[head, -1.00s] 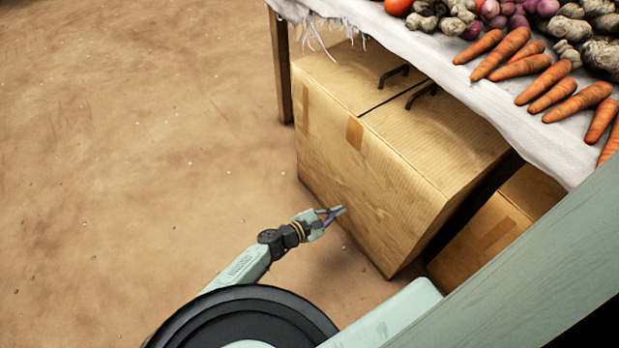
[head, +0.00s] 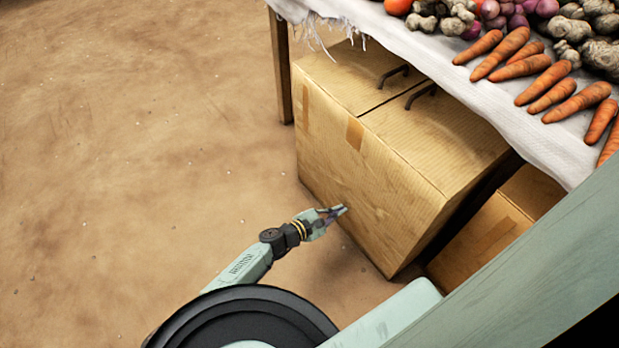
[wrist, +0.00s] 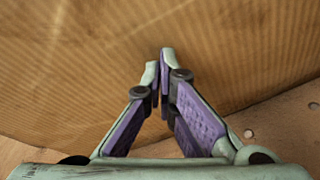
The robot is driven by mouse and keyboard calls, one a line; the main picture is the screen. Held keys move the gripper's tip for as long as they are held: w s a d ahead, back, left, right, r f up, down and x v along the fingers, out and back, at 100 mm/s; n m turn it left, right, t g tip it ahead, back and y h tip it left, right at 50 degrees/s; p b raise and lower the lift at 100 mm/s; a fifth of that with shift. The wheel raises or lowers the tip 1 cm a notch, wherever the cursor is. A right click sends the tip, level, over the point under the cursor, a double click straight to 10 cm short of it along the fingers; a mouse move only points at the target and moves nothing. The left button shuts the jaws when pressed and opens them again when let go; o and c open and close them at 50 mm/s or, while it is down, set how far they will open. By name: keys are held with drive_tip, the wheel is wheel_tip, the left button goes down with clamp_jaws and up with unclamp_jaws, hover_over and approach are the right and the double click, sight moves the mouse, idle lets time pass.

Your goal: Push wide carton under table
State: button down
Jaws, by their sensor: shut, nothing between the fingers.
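The wide carton (head: 375,185) is a large brown cardboard box with tape strips and two dark handles on top. It stands partly under the table (head: 440,62), with its front face and front top edge sticking out past the cloth. My gripper (head: 342,210) is shut and empty, its fingertips at the lower middle of the carton's front face. In the wrist view the shut fingertips (wrist: 166,52) point at the ribbed cardboard face (wrist: 75,70), which fills most of the view. I cannot tell whether the tips touch it.
A second, lower carton (head: 485,240) sits under the table to the right of the wide one. A wooden table leg (head: 281,70) stands at the wide carton's left back. Carrots (head: 502,52) and other vegetables lie on the tabletop. The floor (head: 130,150) to the left is clear.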

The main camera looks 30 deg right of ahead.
drive_tip(key=shift+d, duration=0.1)
idle(0.4)
drive_tip(key=r+b+x, duration=0.3)
drive_tip(key=b+x, duration=0.4)
drive_tip(key=x, duration=0.6)
drive_tip(key=shift+d, duration=0.75)
idle(0.4)
drive_tip(key=shift+f+v, duration=0.25)
drive_tip(key=shift+v, duration=0.7)
drive_tip(key=shift+f+v, duration=0.2)
drive_tip(key=shift+v, duration=0.8)
drive_tip(key=shift+f+v, duration=0.25)
drive_tip(key=shift+v, duration=0.7)
drive_tip(key=shift+a+r, duration=0.1)
drive_tip(key=shift+a, duration=0.1)
